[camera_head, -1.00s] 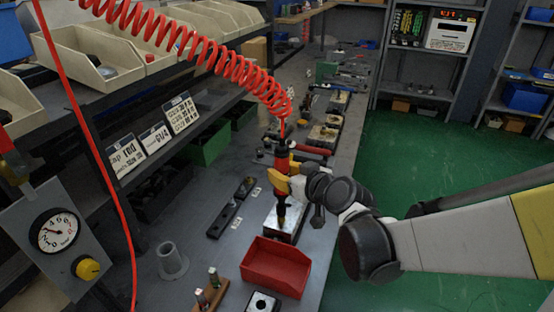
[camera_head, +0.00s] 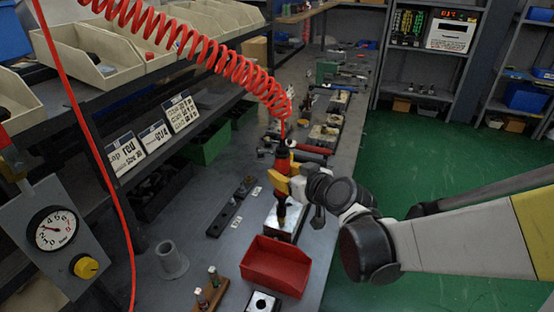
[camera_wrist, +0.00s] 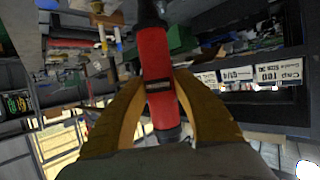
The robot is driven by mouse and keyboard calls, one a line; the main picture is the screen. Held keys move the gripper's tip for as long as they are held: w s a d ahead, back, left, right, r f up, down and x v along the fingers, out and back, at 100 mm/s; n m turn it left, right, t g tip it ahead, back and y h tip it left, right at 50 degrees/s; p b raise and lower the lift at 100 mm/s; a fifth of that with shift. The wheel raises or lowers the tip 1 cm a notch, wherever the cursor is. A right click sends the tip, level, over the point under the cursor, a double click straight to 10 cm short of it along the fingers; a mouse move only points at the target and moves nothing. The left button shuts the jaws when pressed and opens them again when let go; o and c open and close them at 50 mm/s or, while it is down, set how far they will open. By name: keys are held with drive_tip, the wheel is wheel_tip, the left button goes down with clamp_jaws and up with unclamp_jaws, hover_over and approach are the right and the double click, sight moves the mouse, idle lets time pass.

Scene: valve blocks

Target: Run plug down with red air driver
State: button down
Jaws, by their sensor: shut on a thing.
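The red air driver (camera_head: 282,166) hangs upright from a coiled red hose, its tip pointing down at a silver valve block (camera_head: 285,227) on the bench. My gripper (camera_head: 290,186) is shut on the driver's body. In the wrist view the yellow fingers of my gripper (camera_wrist: 160,105) sit on both sides of the red driver (camera_wrist: 156,75). The driver's tip meets or nearly meets the top of the block. The plug is too small or hidden to make out.
A red bin (camera_head: 275,266) stands just in front of the block. A grey cup-like holder (camera_head: 171,260), a small wooden rack (camera_head: 207,293) and a gauge panel (camera_head: 57,235) are to the left. Other blocks and tools line the bench behind.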

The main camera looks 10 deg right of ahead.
sight(286, 155)
drive_tip(key=shift+f+b, duration=1)
drive_tip(key=shift+f, duration=0.1)
idle(2.6)
drive_tip(key=shift+r, duration=0.1)
wheel_tip(286, 155, up, 8)
drive_tip(key=p, duration=0.6)
drive_tip(key=shift+p, duration=0.35)
drive_tip(key=shift+f, duration=0.2)
